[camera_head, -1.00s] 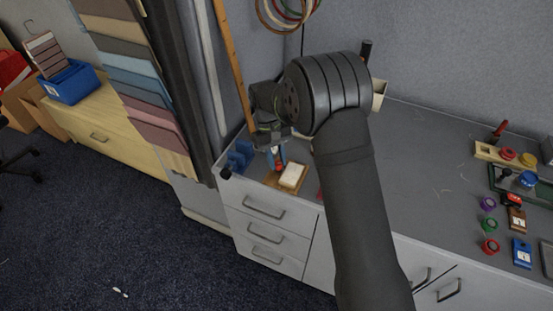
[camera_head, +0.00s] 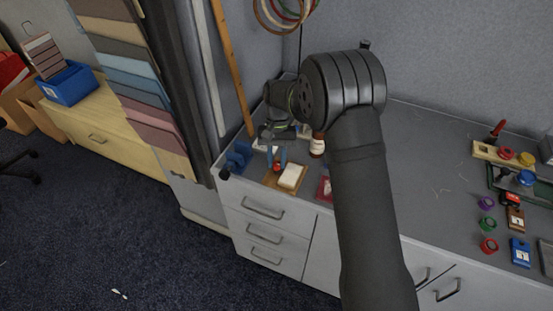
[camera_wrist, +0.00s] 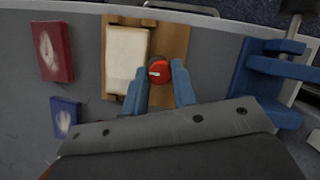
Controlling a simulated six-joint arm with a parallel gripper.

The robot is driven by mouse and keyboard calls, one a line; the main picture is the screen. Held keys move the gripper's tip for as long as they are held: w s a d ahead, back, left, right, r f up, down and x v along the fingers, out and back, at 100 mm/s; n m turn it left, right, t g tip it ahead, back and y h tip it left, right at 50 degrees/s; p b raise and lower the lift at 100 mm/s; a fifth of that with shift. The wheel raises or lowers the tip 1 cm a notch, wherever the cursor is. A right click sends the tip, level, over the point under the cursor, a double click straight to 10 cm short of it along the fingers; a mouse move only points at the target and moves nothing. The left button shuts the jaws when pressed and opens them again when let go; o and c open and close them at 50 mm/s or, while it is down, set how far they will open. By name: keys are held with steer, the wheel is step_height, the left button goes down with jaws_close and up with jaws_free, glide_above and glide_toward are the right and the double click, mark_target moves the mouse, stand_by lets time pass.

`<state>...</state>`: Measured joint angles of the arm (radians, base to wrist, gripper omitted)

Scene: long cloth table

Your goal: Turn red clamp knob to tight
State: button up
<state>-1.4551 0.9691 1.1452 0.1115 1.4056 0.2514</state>
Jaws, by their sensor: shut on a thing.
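The red clamp knob (camera_wrist: 159,72) has a dark rim and a short white mark pointing left in the wrist view. It sits on a wooden board (camera_wrist: 176,39) beside a cream block (camera_wrist: 126,58). My gripper (camera_wrist: 160,75) has its two blue fingers on either side of the knob, shut on it. In the head view, the fingers (camera_head: 277,157) point down at the red knob (camera_head: 277,167), near the front edge of the grey worktop. The fingers partly hide the knob's sides.
A blue clamp-like fixture (camera_wrist: 275,75) stands right of the board in the wrist view. A red box (camera_wrist: 54,51) and blue box (camera_wrist: 65,117) lie left. In the head view, a brown-and-white bottle (camera_head: 317,146) stands behind my gripper's right side. Several coloured rings and blocks lie far right.

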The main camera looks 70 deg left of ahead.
stand_by(0.3)
steer(key=o, duration=1)
steer(key=v, duration=1.7)
steer(key=shift+a+r, duration=0.15)
steer(key=x, duration=1.7)
steer(key=shift+d+f, duration=0.2)
steer(key=shift+r, duration=0.1)
